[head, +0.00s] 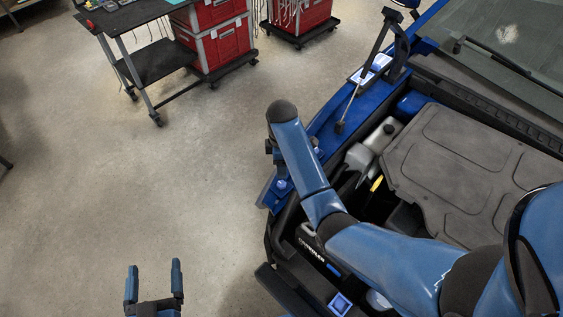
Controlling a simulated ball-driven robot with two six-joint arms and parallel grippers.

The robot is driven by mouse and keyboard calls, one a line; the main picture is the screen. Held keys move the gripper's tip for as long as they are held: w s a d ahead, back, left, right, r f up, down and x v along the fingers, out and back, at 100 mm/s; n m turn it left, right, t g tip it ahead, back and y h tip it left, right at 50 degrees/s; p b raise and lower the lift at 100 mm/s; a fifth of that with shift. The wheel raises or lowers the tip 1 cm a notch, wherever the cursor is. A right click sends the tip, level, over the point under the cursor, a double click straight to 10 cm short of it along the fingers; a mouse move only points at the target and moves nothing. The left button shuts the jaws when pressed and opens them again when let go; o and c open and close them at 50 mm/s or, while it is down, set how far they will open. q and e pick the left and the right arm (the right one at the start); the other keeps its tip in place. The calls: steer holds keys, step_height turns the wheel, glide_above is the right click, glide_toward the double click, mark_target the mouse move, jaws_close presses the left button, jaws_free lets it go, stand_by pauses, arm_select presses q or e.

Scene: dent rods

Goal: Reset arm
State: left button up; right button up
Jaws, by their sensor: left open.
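My left gripper (155,278) is at the bottom left of the head view. Its two blue fingers point up the picture and stand apart, with only bare floor between them. It is open and empty, well clear of the vehicle. My right arm comes in from the right and reaches over the open engine bay. Its dark rounded joint lies near the vehicle's blue front edge. I cannot make out the right gripper. No dent rod shows in the left gripper.
The blue vehicle (336,117) with its open engine bay and grey engine cover (465,165) fills the right. A dark wheeled cart (160,62) and red tool cabinets (222,45) stand at the back. Thin rods hang by the cabinets.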

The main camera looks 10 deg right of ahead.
stand_by(0.6)
steer(key=w+a+r+m+t+y, duration=0.2)
steer(key=w+r+m+t, duration=0.4)
steer(key=w+t, duration=0.4)
steer(key=s+d+r+m+t+b, duration=0.1)
steer(key=s+d+m+t, duration=0.2)
steer(key=s, duration=0.6)
steer(key=s+d+r+m+t+b, duration=0.1)
steer(key=s+d+r+m+t, duration=0.2)
steer(key=s, duration=0.5)
steer(key=s+d+m+t+b, duration=0.2)
steer(key=s+d+m+t, duration=0.15)
steer(key=s, duration=0.55)
steer(key=s+d+f+g+h, duration=0.1)
steer(key=s+f, duration=0.1)
steer(key=s, duration=0.5)
steer(key=s+d+f+h+b, duration=0.1)
steer(key=s+f, duration=0.2)
steer(key=s, duration=0.4)
steer(key=shift+g+b, duration=0.3)
steer(key=shift+g, duration=0.05)
